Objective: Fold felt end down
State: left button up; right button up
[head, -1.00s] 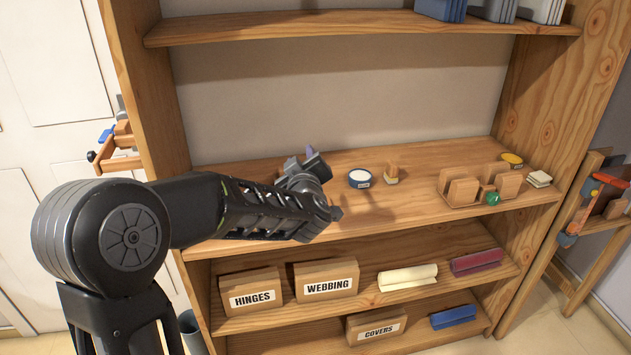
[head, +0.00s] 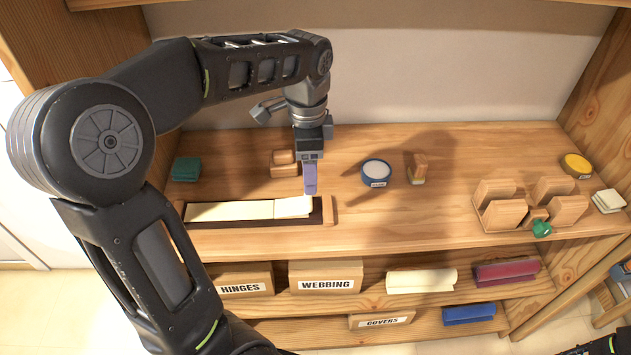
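A cream felt strip (head: 232,211) lies lengthwise in a dark, shallow tray (head: 262,222) with wooden end pieces, on the shelf. Its right end (head: 292,207) is a paler section that looks slightly raised or slanted; I cannot tell how far it stands off. My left gripper (head: 310,192) points down from above, its purple fingertip just at or above the top right corner of that pale end. The fingers overlap in this view, so their gap is hidden, and contact with the felt is unclear. My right gripper is not in view.
Behind the tray are a wooden block (head: 284,168) and a green block (head: 186,169). To the right stand a blue round tin (head: 376,173), a small brush-like block (head: 418,168) and a wooden rack (head: 500,213).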

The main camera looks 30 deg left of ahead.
aim_at(308, 198)
pick_arm(q)
jog(key=shift+s+r, duration=0.1)
jog(key=shift+s, duration=0.45)
jog(key=shift+w+d, duration=0.1)
jog(key=shift+w, duration=0.1)
jog(key=shift+s+f, duration=0.1)
jog(key=shift+f, duration=0.3)
notch_tip(308, 198, down, 7)
jog(key=shift+f, duration=0.1)
jog(key=shift+c, duration=0.6)
grip_shut()
